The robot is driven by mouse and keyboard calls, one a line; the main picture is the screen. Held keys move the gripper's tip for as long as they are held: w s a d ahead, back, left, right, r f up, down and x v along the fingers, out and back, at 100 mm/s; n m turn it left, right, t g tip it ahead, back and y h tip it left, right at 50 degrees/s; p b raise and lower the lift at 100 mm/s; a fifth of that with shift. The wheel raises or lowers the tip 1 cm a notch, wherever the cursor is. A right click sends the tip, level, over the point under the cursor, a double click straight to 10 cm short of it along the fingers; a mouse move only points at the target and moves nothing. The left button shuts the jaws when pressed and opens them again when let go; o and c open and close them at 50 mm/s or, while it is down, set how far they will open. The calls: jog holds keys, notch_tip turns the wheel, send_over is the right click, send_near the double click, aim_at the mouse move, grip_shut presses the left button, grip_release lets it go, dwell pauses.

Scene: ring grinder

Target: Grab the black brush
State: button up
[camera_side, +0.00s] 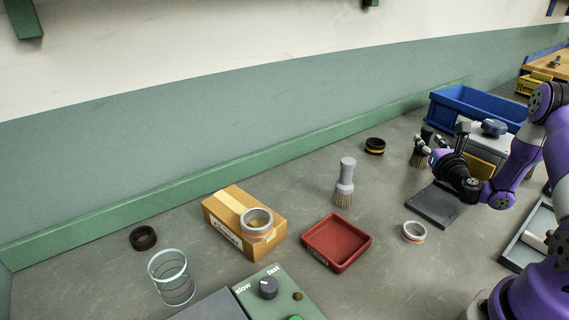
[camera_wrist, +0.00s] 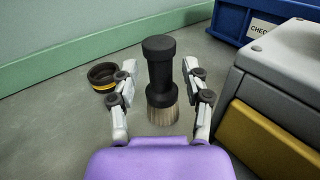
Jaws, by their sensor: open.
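The black brush (camera_wrist: 160,72) stands upright on the bench in the wrist view, black handle up and pale bristles down. My gripper (camera_wrist: 160,75) is open, with one finger on each side of the brush and visible gaps between the fingers and the handle. In the side view my gripper (camera_side: 430,146) is at the right, and the brush's bristles (camera_side: 416,160) show beside it. The rest of the brush is hard to make out there among the gripper parts.
A grey brush (camera_side: 345,180) stands mid-bench. A black and yellow ring (camera_wrist: 102,76) lies left of my gripper. The grey machine (camera_wrist: 285,70) and a blue bin (camera_side: 475,108) are close on the right. A red tray (camera_side: 362,256) and a cardboard box (camera_side: 222,222) are farther left.

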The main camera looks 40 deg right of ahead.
aim_at(423, 133)
jog(key=shift+x, duration=2.45)
grip_shut()
